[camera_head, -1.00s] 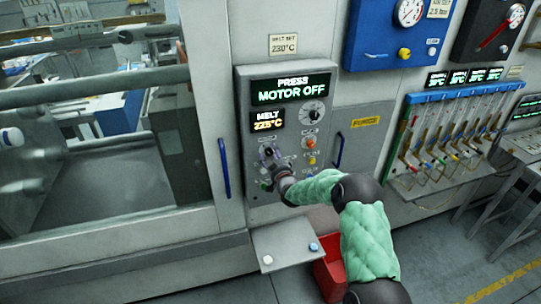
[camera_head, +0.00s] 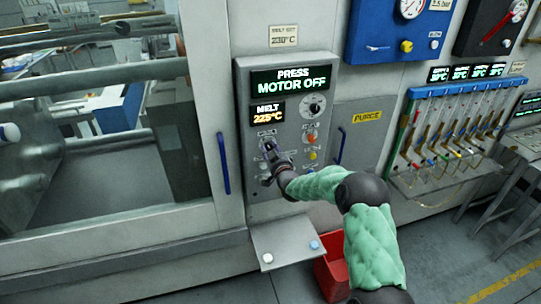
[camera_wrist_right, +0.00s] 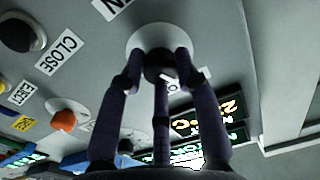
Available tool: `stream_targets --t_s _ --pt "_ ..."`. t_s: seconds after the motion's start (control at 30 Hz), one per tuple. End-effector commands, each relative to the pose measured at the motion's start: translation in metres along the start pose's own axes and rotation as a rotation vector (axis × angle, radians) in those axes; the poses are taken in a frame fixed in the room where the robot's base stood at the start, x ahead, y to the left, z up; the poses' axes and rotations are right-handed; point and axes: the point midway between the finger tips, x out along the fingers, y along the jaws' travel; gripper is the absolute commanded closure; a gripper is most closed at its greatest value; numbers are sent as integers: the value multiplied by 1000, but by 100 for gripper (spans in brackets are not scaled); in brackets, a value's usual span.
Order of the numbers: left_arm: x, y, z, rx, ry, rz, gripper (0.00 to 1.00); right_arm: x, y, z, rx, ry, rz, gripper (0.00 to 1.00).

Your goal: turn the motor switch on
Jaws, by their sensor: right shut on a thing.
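The control panel (camera_head: 240,110) stands upright, and its display (camera_head: 290,83) reads "PRESS MOTOR OFF". My right gripper (camera_head: 268,147) is at the panel's left column of controls, below the melt readout. In the right wrist view, the fingers of my right gripper (camera_wrist_right: 160,72) are shut around a black rotary knob, the motor switch (camera_wrist_right: 158,62), on a round white plate (camera_wrist_right: 140,38). A white mark shows on the knob. The fingers hide part of the knob and of the label beside it. My left gripper is not in view.
An orange knob (camera_head: 311,138) and a yellow button (camera_head: 312,155) sit close right of my gripper. A black dial (camera_head: 316,105) is above them. A blue handle (camera_head: 223,164) is left of the panel. A grey shelf (camera_head: 290,243) and a red bin (camera_head: 331,276) are below.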

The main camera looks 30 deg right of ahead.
Motion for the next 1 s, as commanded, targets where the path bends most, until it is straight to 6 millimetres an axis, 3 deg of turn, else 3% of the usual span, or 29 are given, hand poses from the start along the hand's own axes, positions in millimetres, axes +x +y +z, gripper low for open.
stream_targets --t_s 0.03,0.5,1.0 --pt "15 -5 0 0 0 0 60 0 0 5 36 6 0 100" --pt "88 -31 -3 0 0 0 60 0 0 6 475 18 1 100" --pt "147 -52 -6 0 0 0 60 0 0 3 893 28 2 100"
